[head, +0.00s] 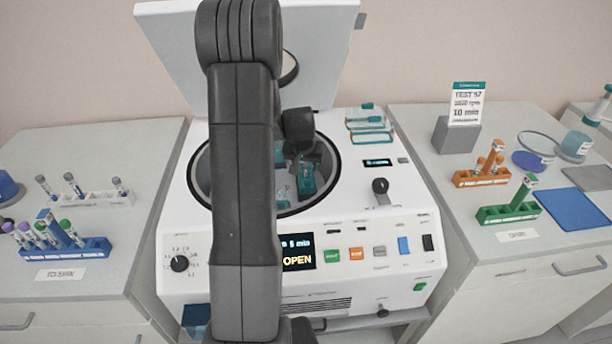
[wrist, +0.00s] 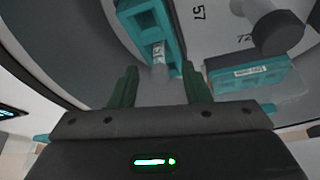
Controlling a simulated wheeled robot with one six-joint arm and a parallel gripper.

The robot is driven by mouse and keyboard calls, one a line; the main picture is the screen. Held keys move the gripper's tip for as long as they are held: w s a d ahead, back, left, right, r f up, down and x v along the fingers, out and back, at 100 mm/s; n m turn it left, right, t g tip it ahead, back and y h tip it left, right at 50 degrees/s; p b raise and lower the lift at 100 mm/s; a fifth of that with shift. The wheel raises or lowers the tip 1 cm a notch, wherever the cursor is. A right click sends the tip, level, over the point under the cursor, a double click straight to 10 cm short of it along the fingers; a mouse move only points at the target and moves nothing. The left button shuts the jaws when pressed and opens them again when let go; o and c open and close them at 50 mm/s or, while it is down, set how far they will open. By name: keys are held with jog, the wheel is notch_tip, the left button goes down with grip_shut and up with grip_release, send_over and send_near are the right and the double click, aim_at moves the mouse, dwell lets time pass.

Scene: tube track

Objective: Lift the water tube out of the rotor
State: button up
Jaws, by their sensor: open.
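My gripper (wrist: 160,72) is open, with its two dark green fingers apart inside the centrifuge bowl. In the wrist view a teal bucket (wrist: 133,22) of the rotor (wrist: 208,45) lies just beyond the fingertips. A pale tube (wrist: 159,52) with a printed label sits in it, in line with the gap between the fingers and apart from them. Whether its label says water is too small to tell. A second teal bucket (wrist: 246,92) with a white label is to the right. In the head view my arm hides much of the bowl, and a teal bucket (head: 306,178) shows beside it.
The centrifuge lid (head: 335,50) stands open behind, and its display (head: 297,258) reads OPEN. The bowl wall (wrist: 50,45) curves close on the left. Tube racks stand on both side benches, including a green one (head: 508,213).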

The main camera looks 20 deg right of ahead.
jog(key=shift+x, duration=0.9)
jog(key=c, duration=0.8)
notch_tip(320, 180, up, 10)
jog(key=shift+r+b, duration=0.1)
jog(key=shift+b, duration=0.4)
notch_tip(320, 180, up, 5)
jog(key=p, duration=0.3)
jog(key=shift+f, duration=0.2)
